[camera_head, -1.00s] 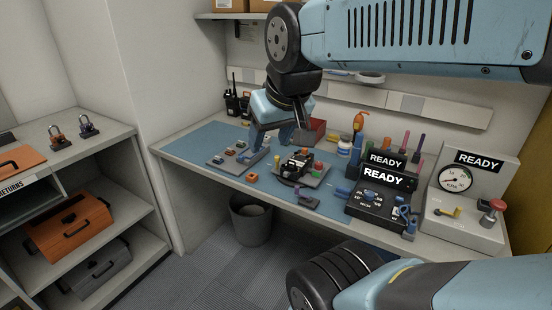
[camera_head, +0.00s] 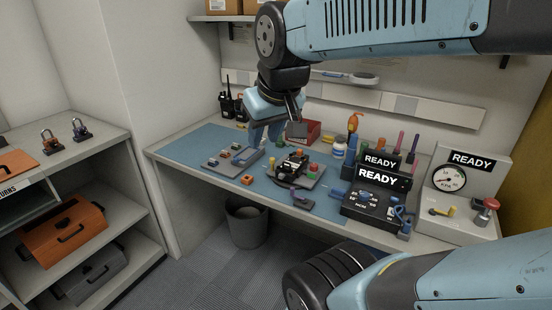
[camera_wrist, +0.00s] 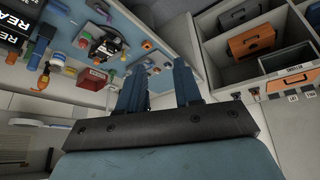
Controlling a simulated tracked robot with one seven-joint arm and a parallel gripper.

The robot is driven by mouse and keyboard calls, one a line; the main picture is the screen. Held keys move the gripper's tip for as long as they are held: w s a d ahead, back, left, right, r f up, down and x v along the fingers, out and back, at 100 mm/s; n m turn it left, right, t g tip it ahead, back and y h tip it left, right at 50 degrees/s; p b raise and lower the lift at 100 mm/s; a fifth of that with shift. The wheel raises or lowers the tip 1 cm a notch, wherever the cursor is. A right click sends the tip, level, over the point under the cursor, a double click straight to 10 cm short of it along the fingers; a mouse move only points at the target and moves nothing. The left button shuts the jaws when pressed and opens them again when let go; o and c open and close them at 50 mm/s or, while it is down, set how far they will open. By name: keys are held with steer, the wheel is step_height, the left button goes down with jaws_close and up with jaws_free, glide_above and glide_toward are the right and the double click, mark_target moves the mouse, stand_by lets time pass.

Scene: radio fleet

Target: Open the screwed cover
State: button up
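A black device (camera_head: 294,163), which looks like a radio, lies on a grey fixture plate (camera_head: 312,182) on the bench. It also shows in the wrist view (camera_wrist: 106,48), at the upper left. The screwed cover cannot be told apart on it at this size. My gripper (camera_head: 264,138) is above the bench, behind and left of the device, with its fingers pointing down. In the wrist view my gripper (camera_wrist: 158,68) has its two blue fingers well apart with nothing between them. It does not touch the device.
A grey tray with small parts (camera_head: 219,166) lies left of the device. An orange block (camera_head: 247,180), a red bin (camera_head: 312,128), a black READY unit (camera_head: 372,206) and a gauge panel (camera_head: 463,205) are around it. The blue mat (camera_head: 190,150) is clear at left.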

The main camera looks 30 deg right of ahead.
steer(key=w+d+f+n+g, duration=0.25)
steer(key=w+d, duration=0.45)
steer(key=w, duration=0.5)
steer(key=n+g+h, duration=0.2)
steer(key=n, duration=0.2)
glide_toward(287, 170)
steer(key=shift+m, duration=0.35)
steer(key=x, duration=0.5)
steer(key=shift+w+d, duration=0.15)
steer(key=shift+d, duration=0.3)
steer(key=shift+c, duration=0.4)
jaws_close()
